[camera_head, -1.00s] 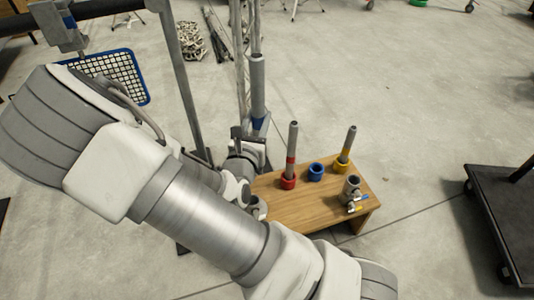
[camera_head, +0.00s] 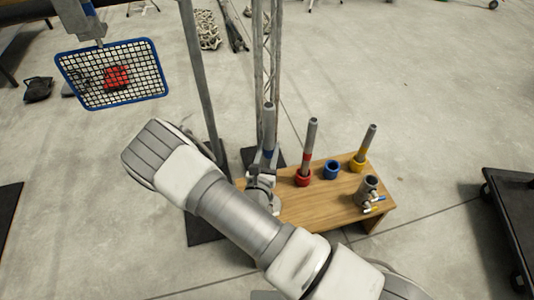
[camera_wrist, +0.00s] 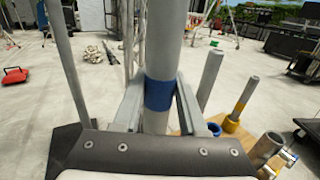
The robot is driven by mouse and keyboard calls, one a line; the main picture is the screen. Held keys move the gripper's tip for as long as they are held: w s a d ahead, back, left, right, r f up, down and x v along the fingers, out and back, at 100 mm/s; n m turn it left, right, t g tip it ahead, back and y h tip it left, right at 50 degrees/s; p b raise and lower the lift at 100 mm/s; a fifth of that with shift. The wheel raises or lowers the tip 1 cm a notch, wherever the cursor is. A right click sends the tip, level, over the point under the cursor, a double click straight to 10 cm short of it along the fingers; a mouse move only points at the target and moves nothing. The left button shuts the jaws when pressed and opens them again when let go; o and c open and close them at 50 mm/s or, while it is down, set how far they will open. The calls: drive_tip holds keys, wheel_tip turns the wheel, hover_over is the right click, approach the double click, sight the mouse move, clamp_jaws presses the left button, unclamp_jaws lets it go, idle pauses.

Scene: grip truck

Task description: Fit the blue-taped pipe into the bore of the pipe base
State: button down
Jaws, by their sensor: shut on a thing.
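The blue-taped pipe (camera_head: 269,122) is a grey tube with a blue band, upright in the head view at the left end of the wooden bench. My gripper (camera_head: 266,158) is shut on it near the blue band. In the wrist view, the pipe (camera_wrist: 167,40) stands between the two fingers (camera_wrist: 158,95), and its lower end is hidden. A blue ring-shaped base (camera_head: 332,170) with an open, empty bore sits on the bench, right of the held pipe and apart from it. It also shows in the wrist view (camera_wrist: 214,129).
On the wooden bench (camera_head: 325,203), a red-banded pipe stands in a red base (camera_head: 303,178), between my gripper and the blue base. A yellow-banded pipe (camera_head: 367,145) and a metal cup with clips (camera_head: 370,188) stand right. A lattice post (camera_head: 267,60) rises behind the held pipe.

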sight(266, 166)
drive_tip(key=shift+s+a+f, duration=0.1)
drive_tip(key=shift+a+f, duration=0.1)
drive_tip(key=shift+f, duration=0.3)
drive_tip(key=shift+s+a+f, duration=0.1)
drive_tip(key=shift+a+f, duration=0.1)
drive_tip(key=shift+f, duration=0.3)
drive_tip(key=shift+f+b, duration=2)
drive_tip(key=shift+b, duration=0.05)
drive_tip(key=shift+f, duration=0.35)
drive_tip(key=shift+f+b, duration=1.1)
drive_tip(key=shift+f, duration=0.55)
drive_tip(key=shift+f+b, duration=1.85)
drive_tip(key=shift+f, duration=0.9)
drive_tip(key=shift+c, duration=1.9)
unclamp_jaws()
